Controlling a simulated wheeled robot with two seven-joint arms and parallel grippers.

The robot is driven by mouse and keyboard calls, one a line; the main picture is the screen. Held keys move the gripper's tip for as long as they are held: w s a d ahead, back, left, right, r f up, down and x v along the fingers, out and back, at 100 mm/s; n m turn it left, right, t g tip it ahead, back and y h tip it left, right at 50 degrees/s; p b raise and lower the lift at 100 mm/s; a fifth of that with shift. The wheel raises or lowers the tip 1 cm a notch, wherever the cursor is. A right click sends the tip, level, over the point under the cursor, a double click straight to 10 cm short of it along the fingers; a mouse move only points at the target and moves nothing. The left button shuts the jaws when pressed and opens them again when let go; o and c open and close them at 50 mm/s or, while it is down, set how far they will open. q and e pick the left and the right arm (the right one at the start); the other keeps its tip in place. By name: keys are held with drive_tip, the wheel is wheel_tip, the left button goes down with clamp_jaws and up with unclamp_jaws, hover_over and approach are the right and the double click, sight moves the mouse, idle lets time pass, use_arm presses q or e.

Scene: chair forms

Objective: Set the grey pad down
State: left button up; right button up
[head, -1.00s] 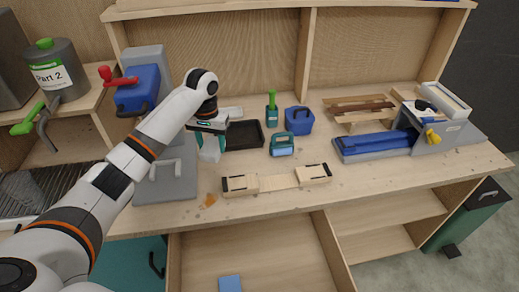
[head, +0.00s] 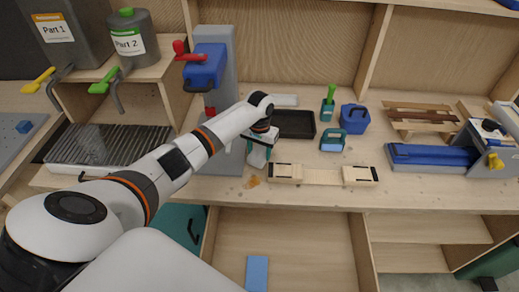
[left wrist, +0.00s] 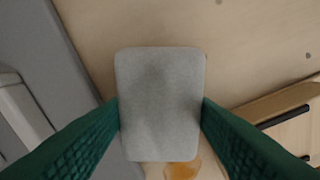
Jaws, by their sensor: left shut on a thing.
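My left gripper (head: 260,148) is over the wooden bench top (head: 215,188), left of the black tray. Its green fingers are shut on the grey pad (head: 256,159). In the left wrist view the pad (left wrist: 160,100) is a light grey rounded rectangle, with a green finger pressed on each side. Bare wood and an orange stain (left wrist: 182,170) show around it. I cannot tell whether the pad touches the bench. My right gripper is not in view.
A black tray (head: 294,124) is right of the gripper. A wooden clamp-like piece (head: 322,174) lies in front of it. A grey stand with a blue head (head: 205,68) rises to the left. The orange stain (head: 252,182) marks bare bench near the front edge.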

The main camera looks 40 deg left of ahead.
sight(259, 153)
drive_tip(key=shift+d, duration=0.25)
use_arm(q)
drive_tip(key=shift+f, duration=0.2)
drive_tip(key=o, duration=0.9)
drive_tip(key=shift+o, duration=0.2)
wheel_tip(259, 153, up, 12)
drive_tip(key=b, duration=0.1)
drive_tip(key=shift+r+b, duration=0.25)
drive_tip(key=shift+b, duration=0.05)
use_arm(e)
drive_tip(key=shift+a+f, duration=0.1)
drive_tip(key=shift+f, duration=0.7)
use_arm(q)
drive_tip(key=shift+f, duration=0.1)
